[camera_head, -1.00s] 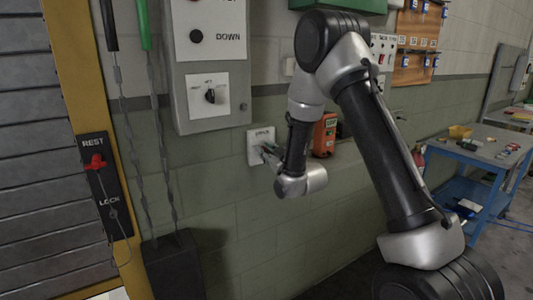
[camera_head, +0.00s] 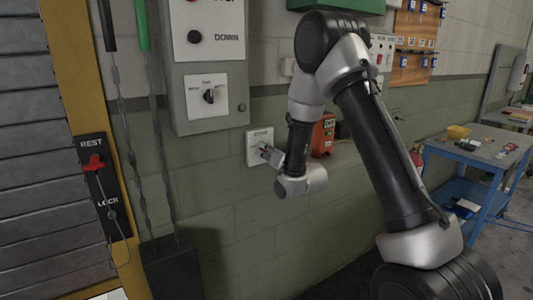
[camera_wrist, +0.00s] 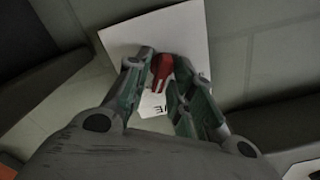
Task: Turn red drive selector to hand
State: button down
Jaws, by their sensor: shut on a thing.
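The red selector knob (camera_wrist: 162,67) sits on a white square plate (camera_wrist: 192,28) on the wall. In the wrist view the knob points down and slightly left in the picture. My gripper (camera_wrist: 160,72) is shut on it, with one finger on each side. In the head view the white plate (camera_head: 256,145) shows at mid height, with small blurred lettering on top. My gripper (camera_head: 271,155) reaches it from the right, and the knob is hidden there. Part of the plate's lettering shows upside down in the wrist view; the position marks cannot be read.
Left of the plate is a grey control box (camera_head: 209,75) with a black rotary switch. A red lever (camera_head: 93,163) sits on a black REST/LOCK panel at far left. An orange device (camera_head: 323,135) is close to the right of my wrist. A blue workbench (camera_head: 480,150) stands at right.

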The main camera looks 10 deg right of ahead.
jog(key=shift+f+m, duration=0.1)
jog(key=shift+m, duration=1)
jog(key=c, duration=1.5)
grip_release()
jog(key=v, duration=0.7)
jog(key=shift+s+d, duration=0.1)
jog(key=shift+s, duration=0.15)
